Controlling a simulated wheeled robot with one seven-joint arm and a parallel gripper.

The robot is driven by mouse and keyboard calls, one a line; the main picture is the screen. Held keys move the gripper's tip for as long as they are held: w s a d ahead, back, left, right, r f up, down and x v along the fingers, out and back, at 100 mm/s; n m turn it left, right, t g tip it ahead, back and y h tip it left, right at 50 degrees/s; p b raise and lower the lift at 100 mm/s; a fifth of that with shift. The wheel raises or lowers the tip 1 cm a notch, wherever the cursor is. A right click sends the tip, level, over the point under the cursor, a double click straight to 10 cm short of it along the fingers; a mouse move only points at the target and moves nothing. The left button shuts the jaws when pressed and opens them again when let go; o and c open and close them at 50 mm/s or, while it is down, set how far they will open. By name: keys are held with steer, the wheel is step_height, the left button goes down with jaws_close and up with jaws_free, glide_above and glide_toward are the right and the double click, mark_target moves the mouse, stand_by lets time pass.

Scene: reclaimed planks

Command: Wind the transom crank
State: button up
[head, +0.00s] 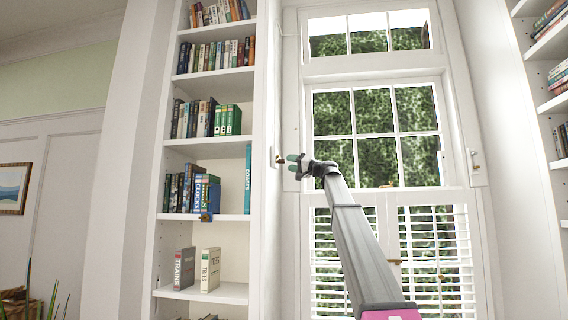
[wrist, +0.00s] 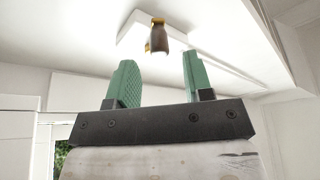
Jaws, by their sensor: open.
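The transom crank shows in the wrist view as a dark brown handle knob (wrist: 158,38) with a brass cap, under a white plate. In the head view its small brown knob (head: 280,160) stands out from the white frame left of the window. My gripper (head: 293,162) is just right of the knob. In the wrist view my gripper (wrist: 158,58) has its two green fingers apart, with the knob beyond the tips and roughly between them. Nothing is held. The transom (head: 368,34) is the top row of panes; I cannot tell whether it is open.
A tall white bookcase (head: 258,120) with several shelves of books stands close left of the crank. The window's lower half has white louvred shutters (head: 436,240). Another white fitting (head: 475,168) with a small brown part is on the right frame. More shelves (head: 540,65) stand far right.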

mark_target(283, 161)
steer(key=shift+x, duration=2.25)
jaws_close()
